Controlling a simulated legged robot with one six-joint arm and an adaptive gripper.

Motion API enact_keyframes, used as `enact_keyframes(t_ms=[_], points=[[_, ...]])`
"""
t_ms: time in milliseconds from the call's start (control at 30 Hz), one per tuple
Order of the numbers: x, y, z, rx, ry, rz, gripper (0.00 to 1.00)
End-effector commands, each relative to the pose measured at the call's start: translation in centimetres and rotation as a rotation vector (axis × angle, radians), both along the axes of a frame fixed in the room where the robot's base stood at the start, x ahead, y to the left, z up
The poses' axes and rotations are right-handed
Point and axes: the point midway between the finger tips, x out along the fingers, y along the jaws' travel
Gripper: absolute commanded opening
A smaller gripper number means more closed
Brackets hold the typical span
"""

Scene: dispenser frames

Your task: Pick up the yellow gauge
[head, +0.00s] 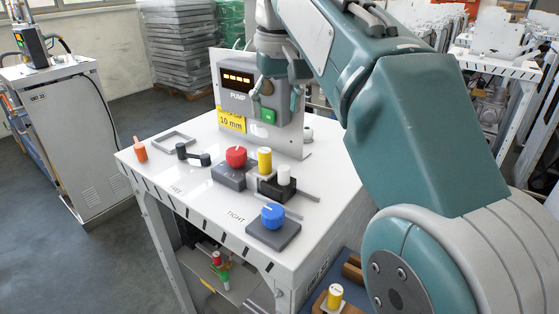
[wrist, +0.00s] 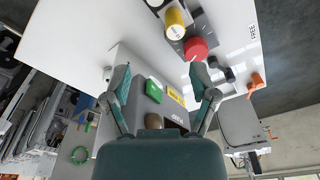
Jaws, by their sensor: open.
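A second yellow cylinder (head: 334,297) with a marked band stands lower down in a wooden holder. I cannot tell from its looks which one the task names. My gripper (head: 279,93) is open and empty, in front of the pump panel and above the table gauge. Its two fingers (wrist: 161,72) are spread apart in the wrist view.
The red knob (head: 236,157) and white cylinder (head: 284,175) stand close beside the table gauge. A blue knob (head: 272,214) is nearer the front. The pump panel (head: 240,104) rises behind.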

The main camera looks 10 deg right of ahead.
Motion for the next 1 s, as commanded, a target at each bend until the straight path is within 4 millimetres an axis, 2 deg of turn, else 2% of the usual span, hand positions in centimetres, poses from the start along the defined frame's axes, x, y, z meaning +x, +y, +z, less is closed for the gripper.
enact_keyframes(t_ms=[200,400,567,667,900,1000], points=[[0.2,1.0,-1.9,-0.006,0.004,0.004,0.75],[0.5,0.2,-4.6,-0.001,0.003,0.001,0.75],[0.7,-0.4,-5.5,0.005,0.001,0.001,0.75],[0.7,-0.2,-6.4,0.003,0.003,0.001,0.75],[0.9,0.9,-9.9,-0.002,0.003,0.002,0.75],[0.9,0.9,-10.6,-0.002,0.002,0.002,0.75]])
